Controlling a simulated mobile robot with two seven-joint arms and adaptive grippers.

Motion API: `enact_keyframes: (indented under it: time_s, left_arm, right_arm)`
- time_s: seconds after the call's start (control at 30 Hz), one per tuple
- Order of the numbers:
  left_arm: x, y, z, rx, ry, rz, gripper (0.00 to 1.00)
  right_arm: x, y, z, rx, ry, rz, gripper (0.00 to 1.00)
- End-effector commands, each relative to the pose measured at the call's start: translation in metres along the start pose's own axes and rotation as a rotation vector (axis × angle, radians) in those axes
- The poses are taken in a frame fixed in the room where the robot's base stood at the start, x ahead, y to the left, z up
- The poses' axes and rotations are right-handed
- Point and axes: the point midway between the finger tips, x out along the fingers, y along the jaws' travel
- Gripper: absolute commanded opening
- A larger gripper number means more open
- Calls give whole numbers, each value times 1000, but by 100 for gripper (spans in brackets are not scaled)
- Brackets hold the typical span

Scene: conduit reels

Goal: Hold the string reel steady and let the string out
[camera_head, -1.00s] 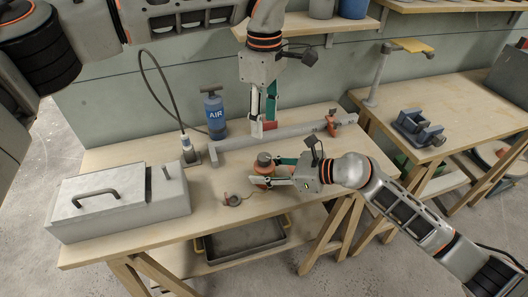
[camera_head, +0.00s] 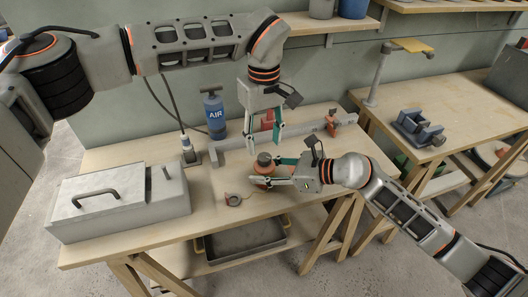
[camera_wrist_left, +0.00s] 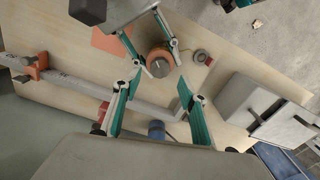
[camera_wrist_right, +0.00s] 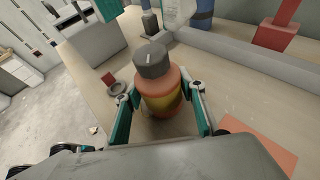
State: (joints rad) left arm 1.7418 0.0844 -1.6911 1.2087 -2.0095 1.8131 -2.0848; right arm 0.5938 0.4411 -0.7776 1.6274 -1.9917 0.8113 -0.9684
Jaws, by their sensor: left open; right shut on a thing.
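The string reel (camera_head: 264,168), an orange body with a dark grey cap, stands on the bench. It also shows in the left wrist view (camera_wrist_left: 159,61) and the right wrist view (camera_wrist_right: 160,88). My right gripper (camera_head: 272,180) is shut on its sides from the right. A small dark ring-like piece (camera_head: 233,199) lies on the bench just left of the reel, with a thin line beside it; it also shows in the left wrist view (camera_wrist_left: 202,57). My left gripper (camera_head: 264,147) points down above and behind the reel, open and empty, apart from it.
A long grey bar (camera_head: 236,147) lies behind the reel, with a red block and an orange clamp (camera_head: 332,122). A blue AIR canister (camera_head: 214,115) stands behind. A grey toolbox (camera_head: 110,205) fills the bench's left side. The bench front near the ring is clear.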

Motion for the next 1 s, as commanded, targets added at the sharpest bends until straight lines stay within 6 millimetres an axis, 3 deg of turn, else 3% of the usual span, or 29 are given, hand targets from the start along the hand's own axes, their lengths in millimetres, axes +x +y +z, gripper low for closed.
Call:
enact_keyframes:
  time_s: [0.1, 0.3, 0.7, 0.87, 1.0]
  left_arm:
    - [22, 0, 1, 0, -3, -2, 42]
    - [43, 0, 0, -2, -2, 0, 42]
    - [48, 0, 0, -2, 0, 0, 42]
    - [48, 0, 0, -1, 0, 0, 4]
    - [48, 0, 0, -2, 0, 0, 4]
  right_arm:
    - [0, 0, 0, 0, 0, 0, 13]
    - [0, 0, 0, 0, 1, 0, 13]
    - [0, 0, 0, 0, 1, 0, 13]
    - [0, 0, 0, 0, 1, 0, 13]
    - [0, 0, 0, 0, 1, 0, 13]
